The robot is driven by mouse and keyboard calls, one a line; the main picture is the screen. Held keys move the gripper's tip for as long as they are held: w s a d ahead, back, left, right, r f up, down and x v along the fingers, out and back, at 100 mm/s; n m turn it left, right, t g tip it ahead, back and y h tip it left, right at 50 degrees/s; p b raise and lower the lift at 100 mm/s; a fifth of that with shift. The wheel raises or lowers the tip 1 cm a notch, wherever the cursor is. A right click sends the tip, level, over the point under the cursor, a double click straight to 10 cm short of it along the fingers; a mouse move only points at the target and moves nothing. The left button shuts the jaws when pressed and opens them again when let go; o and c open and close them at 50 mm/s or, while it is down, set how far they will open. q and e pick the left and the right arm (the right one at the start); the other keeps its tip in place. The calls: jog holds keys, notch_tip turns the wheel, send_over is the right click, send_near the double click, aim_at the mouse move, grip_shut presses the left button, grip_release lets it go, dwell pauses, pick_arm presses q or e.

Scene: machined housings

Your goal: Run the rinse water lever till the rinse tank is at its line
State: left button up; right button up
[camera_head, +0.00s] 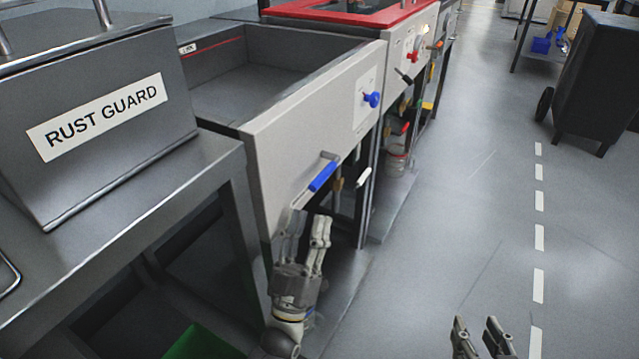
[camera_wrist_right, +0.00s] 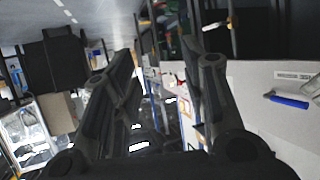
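The open grey tank (camera_head: 285,45) has a red line on its inner back wall near a small label. Its inside looks plain grey, and I cannot make out a water surface. A blue-handled lever (camera_head: 323,176) sticks out low on its pale front panel, slanting down to the left. A blue knob (camera_head: 371,98) is higher on the panel. My left gripper (camera_head: 307,222) is open and empty, just below the lever and apart from it. My right gripper (camera_head: 480,325) is open and empty over the floor at the bottom. The right wrist view shows a blue lever (camera_wrist_right: 288,100) on a pale panel.
A steel box marked RUST GUARD (camera_head: 105,115) stands on the bench at left. A red-rimmed unit (camera_head: 345,14) with a red knob (camera_head: 412,57) stands beyond the tank. A dark cabinet (camera_head: 600,80) is at right. The aisle floor (camera_head: 470,180) is clear.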

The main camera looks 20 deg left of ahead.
aim_at(319, 178)
pick_arm(q)
jog(key=x, duration=0.8)
jog(key=shift+w+r, duration=0.15)
jog(key=shift+w, duration=0.15)
grip_shut()
